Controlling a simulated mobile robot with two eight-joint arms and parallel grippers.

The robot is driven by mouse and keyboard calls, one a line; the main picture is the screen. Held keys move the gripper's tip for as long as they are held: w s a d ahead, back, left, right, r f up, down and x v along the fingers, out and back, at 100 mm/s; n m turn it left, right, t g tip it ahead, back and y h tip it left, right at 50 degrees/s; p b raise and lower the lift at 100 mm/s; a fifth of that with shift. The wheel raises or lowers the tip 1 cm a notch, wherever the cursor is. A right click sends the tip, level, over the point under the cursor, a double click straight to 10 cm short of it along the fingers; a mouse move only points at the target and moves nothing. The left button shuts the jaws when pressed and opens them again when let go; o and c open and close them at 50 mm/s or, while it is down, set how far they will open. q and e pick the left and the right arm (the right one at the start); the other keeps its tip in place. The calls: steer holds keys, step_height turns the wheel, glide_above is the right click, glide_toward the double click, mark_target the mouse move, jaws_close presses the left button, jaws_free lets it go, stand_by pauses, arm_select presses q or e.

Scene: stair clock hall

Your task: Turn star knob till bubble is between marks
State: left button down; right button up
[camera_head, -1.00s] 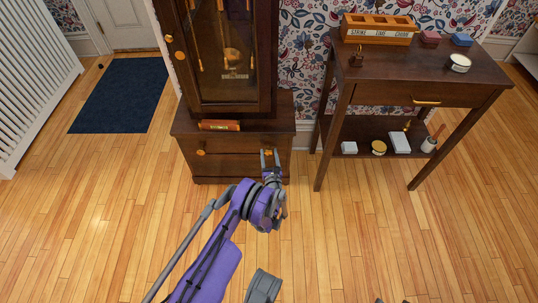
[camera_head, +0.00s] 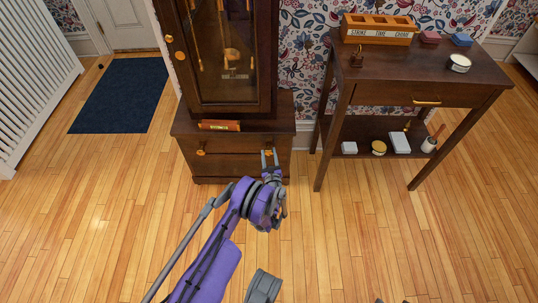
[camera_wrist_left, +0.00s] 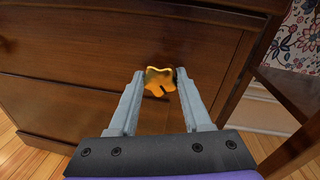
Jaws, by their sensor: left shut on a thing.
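A gold star-shaped knob (camera_wrist_left: 159,80) sits on the dark wooden base of the tall clock (camera_wrist_left: 60,75). My left gripper (camera_wrist_left: 157,83) has one finger on each side of the knob and is shut on it. In the head view my left gripper (camera_head: 269,157) reaches the right part of the clock base (camera_head: 235,164), where the knob shows only as a small orange bit between the fingers. An orange-brown bar (camera_head: 219,125), perhaps the level, lies on the ledge of the base. Its bubble and marks are too small to make out.
Another round gold knob (camera_head: 201,152) is on the left of the base. A dark side table (camera_head: 390,75) with a lower shelf stands close on the right, its front leg (camera_head: 334,140) near my gripper. The wooden floor (camera_head: 390,240) in front is clear.

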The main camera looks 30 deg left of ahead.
arm_select(q)
steer(key=n, duration=0.6)
steer(key=shift+s+a+h, duration=0.1)
steer(key=shift+h, duration=0.3)
steer(key=n+h, duration=0.1)
steer(key=n, duration=0.4)
steer(key=shift+n, duration=0.4)
steer(key=n+t+h, duration=0.1)
steer(key=n, duration=0.4)
steer(key=shift+a+n, duration=0.15)
steer(key=shift+n, duration=0.15)
steer(key=n, duration=0.5)
steer(key=shift+s+n+t+h, duration=0.1)
steer(key=shift+n+t+h, duration=0.2)
steer(key=shift+t, duration=0.1)
steer(key=shift+a, duration=0.1)
steer(key=c, duration=0.5)
jaws_free()
steer(key=shift+o, duration=0.8)
